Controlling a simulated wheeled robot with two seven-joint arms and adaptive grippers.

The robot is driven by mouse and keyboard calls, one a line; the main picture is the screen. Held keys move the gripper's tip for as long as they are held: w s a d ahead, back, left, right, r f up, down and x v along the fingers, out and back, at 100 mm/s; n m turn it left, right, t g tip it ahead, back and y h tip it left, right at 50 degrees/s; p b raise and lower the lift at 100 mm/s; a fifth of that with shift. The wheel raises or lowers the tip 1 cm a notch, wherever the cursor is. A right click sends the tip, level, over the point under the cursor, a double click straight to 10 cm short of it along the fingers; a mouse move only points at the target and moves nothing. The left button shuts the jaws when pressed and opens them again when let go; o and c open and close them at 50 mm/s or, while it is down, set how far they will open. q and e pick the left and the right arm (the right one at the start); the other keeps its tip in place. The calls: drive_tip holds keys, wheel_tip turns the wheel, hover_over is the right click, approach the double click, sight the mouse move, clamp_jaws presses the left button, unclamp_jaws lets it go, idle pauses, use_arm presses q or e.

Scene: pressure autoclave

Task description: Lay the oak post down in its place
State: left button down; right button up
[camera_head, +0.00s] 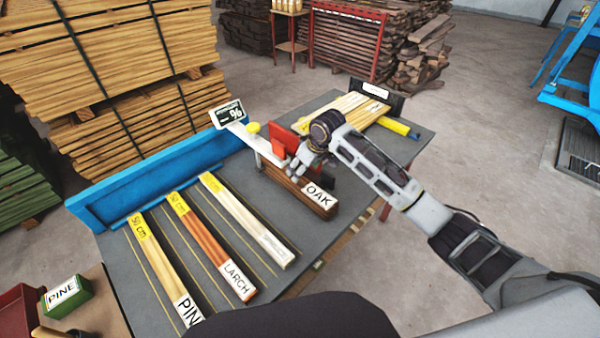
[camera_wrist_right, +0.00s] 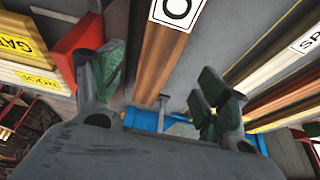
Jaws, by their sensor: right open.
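The oak post (camera_head: 312,190) is a brown beam with a white OAK label on its near end. It lies on the grey table (camera_head: 345,205), right of the spruce post (camera_head: 245,220), its far end hidden behind my gripper and a white arm-like piece. My right gripper (camera_head: 296,168) is over the post's far part. In the wrist view its open fingers (camera_wrist_right: 165,92) are apart on either side of the brown post (camera_wrist_right: 165,55). I cannot tell whether they touch it. My left gripper is not in view.
The larch post (camera_head: 210,245) and pine post (camera_head: 160,265) lie left of the spruce post, with thin yellow lines between. A blue fence (camera_head: 160,178) edges the table. A red block (camera_head: 283,142) stands beside my gripper. Pale boards (camera_head: 355,105) lie at the table's far end.

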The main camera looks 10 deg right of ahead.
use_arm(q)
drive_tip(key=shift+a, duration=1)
use_arm(e)
drive_tip(key=shift+v, duration=1.25)
